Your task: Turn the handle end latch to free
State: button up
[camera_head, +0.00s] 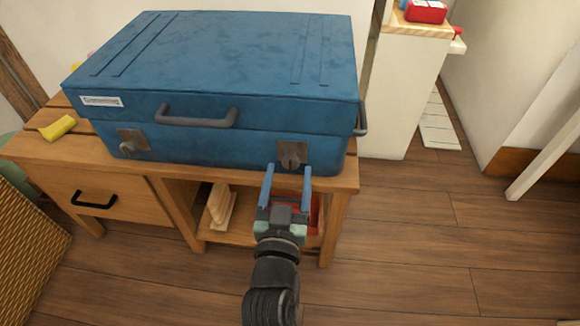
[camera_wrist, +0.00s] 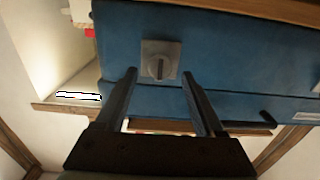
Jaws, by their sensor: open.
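A blue suitcase (camera_head: 215,60) lies flat on a wooden bench. A square metal latch with a turning knob (camera_head: 291,154) is on its front at the right, near the end with a dark side handle (camera_head: 361,119). A second latch (camera_head: 132,143) is at the front left. My gripper (camera_head: 288,170) is open and empty, its two fingers pointing at the right latch from in front. In the wrist view the right latch (camera_wrist: 160,60) sits just beyond and between the fingertips (camera_wrist: 160,75). Its knob's ridge looks upright there. No finger visibly touches the knob.
A dark front handle (camera_head: 197,117) is between the latches. The wooden bench (camera_head: 100,160) holds a yellow item (camera_head: 58,128) at left, with a drawer and open shelf below. A pale cabinet (camera_head: 405,95) stands at right. Floor at right is clear.

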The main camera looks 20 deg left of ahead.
aim_at(291, 159)
jog(key=shift+x, duration=1.45)
grip_shut()
